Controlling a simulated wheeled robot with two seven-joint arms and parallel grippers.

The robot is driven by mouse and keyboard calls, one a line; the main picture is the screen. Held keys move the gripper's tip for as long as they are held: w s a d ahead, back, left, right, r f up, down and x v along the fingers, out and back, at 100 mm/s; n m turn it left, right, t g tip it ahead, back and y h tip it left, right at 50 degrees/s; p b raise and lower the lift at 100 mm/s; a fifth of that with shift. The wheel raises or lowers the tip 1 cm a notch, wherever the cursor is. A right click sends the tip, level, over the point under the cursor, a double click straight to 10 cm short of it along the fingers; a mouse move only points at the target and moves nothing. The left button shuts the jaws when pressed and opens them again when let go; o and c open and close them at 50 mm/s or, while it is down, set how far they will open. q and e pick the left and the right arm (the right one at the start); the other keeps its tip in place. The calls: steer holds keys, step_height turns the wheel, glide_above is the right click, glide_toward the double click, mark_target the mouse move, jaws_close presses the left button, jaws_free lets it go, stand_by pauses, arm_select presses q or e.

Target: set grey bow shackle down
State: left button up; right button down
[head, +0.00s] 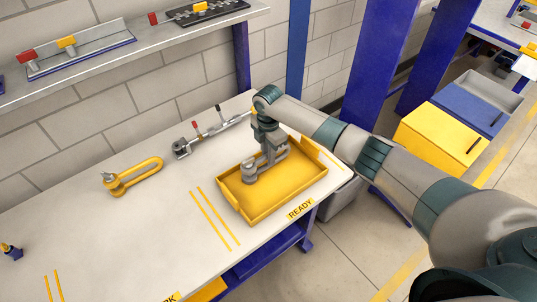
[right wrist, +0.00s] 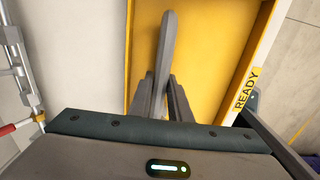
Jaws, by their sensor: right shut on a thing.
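The grey bow shackle (head: 250,174) is over the floor of the yellow tray (head: 290,198), within its walls. I cannot tell whether it touches the tray floor. My right gripper (head: 268,152) reaches down over the tray and is shut on the shackle. In the right wrist view the shackle's grey bow (right wrist: 167,48) runs up from between the two fingers (right wrist: 166,95), with the yellow tray floor behind it. The fingers hide part of the shackle. My left gripper is not in view.
A yellow shackle (head: 133,177) lies on the bench (head: 150,235) left of the tray. A clamp-like fitting with red-tipped handles (head: 195,132) lies behind the tray. A READY label (head: 300,208) is at the tray's front. The bench between yellow shackle and tray is clear.

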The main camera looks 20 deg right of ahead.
steer(key=shift+f, duration=0.1)
steer(key=c, duration=1.6)
jaws_free()
steer(key=shift+c, duration=0.2)
steer(key=shift+r, duration=0.7)
step_height(320, 180, up, 11)
steer(key=b, duration=0.4)
steer(key=shift+f, duration=0.1)
